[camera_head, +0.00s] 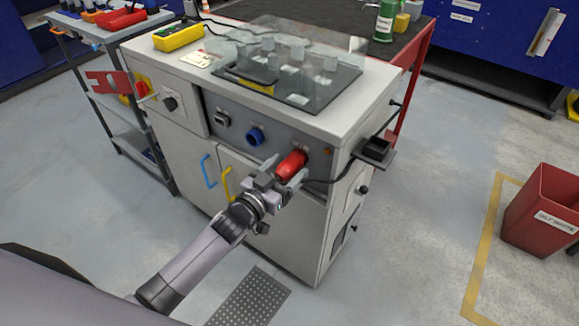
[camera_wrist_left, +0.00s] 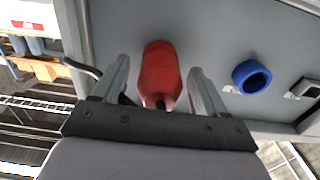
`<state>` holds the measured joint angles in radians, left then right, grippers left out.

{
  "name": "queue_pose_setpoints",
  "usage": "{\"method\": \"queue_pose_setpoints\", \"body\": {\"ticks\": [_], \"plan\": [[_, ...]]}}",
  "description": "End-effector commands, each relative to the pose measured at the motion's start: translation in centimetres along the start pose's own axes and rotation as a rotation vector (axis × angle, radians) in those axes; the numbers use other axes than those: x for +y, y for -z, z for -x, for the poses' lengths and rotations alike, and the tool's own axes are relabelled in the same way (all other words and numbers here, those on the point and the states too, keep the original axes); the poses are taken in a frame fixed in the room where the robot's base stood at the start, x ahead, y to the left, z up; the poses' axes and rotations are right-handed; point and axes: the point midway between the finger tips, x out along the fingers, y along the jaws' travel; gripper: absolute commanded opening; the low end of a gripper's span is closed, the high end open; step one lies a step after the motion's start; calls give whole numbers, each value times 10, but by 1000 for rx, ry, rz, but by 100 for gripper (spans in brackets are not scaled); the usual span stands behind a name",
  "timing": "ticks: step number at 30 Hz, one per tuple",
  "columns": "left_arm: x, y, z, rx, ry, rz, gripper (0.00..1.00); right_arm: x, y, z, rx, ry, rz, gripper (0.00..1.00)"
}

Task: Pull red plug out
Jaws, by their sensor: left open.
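The red plug (camera_head: 291,165) sits in the grey front panel of the white cabinet, towards the panel's right end. In the left wrist view the red plug (camera_wrist_left: 160,75) stands between the two fingers, with a visible gap to the finger on the right. My left gripper (camera_head: 280,177) is open around the plug; it also shows in the left wrist view (camera_wrist_left: 160,85). A dark cable runs from near the plug to the right. My right gripper is not in view.
A blue socket (camera_head: 256,137) is left of the plug on the same panel and also shows in the left wrist view (camera_wrist_left: 251,77). A black holder (camera_head: 374,152) juts from the cabinet's right side. Blue (camera_head: 208,171) and yellow (camera_head: 226,184) handles are below. A red bin (camera_head: 543,212) stands right.

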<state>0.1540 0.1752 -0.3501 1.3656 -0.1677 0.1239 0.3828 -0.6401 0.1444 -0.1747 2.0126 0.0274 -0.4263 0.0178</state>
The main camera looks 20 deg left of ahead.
Motion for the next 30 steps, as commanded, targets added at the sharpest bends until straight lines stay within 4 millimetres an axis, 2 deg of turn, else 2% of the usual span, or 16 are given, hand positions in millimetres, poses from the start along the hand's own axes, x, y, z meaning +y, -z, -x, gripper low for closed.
{"method": "queue_pose_setpoints", "body": {"ticks": [13,18,20,30], "plan": [[0,0,0,1,0,-1,72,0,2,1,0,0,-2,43],[0,0,0,1,0,0,17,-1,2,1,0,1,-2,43],[0,0,0,1,0,0,0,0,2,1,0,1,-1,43],[0,2,9,2,-1,0,0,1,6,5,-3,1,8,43]]}}
